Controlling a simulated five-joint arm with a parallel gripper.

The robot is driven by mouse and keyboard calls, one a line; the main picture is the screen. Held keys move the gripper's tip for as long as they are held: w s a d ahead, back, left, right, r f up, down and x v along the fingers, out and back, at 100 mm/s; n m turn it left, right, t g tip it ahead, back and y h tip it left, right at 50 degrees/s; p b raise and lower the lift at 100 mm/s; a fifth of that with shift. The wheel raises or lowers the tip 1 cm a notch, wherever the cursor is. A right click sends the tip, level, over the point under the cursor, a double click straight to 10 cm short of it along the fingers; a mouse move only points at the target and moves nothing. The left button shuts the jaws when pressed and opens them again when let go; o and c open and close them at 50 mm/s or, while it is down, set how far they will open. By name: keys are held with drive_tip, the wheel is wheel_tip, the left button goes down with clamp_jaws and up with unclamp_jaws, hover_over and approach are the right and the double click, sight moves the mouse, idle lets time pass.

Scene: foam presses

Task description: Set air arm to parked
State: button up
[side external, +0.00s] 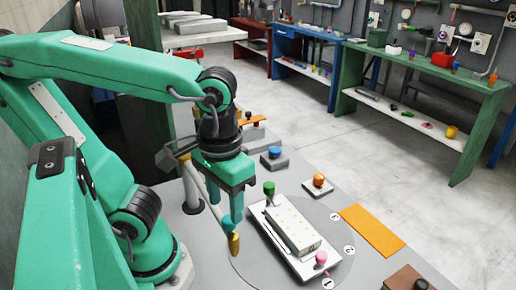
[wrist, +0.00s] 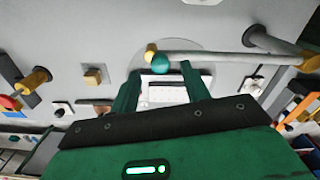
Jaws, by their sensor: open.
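The air arm is a pale bar (wrist: 210,56) on a dark grey post (wrist: 258,38). In the wrist view it runs across the top, with a teal knob (wrist: 160,64) and a yellow tip (wrist: 150,48) at its left end. In the side view the post (side external: 191,190) stands beside my arm, and the yellow tip (side external: 234,243) hangs at the near-left edge of the round plate (side external: 250,262). My gripper (side external: 234,195) is open above that end. In the wrist view the teal knob shows between its fingers; contact cannot be told.
A white press block (side external: 292,230) with a green knob (side external: 268,188) and a pink knob (side external: 321,258) sits on the plate. A blue button (side external: 274,152) and orange button (side external: 319,180) stand behind. An orange strip (side external: 373,231) lies right; a brown block (side external: 408,279) sits at the front.

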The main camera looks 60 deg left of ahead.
drive_tip(key=shift+r, duration=1.8)
drive_tip(key=shift+w+a+f+t, duration=0.2)
drive_tip(key=shift+w+a+t, duration=0.15)
drive_tip(key=shift+w, duration=0.1)
drive_tip(key=w+a+f+m+t, duration=0.2)
drive_tip(key=w+a+t, duration=0.3)
drive_tip(key=a, duration=0.3)
drive_tip(key=shift+w+a+m, duration=0.4)
drive_tip(key=shift+w, duration=0.3)
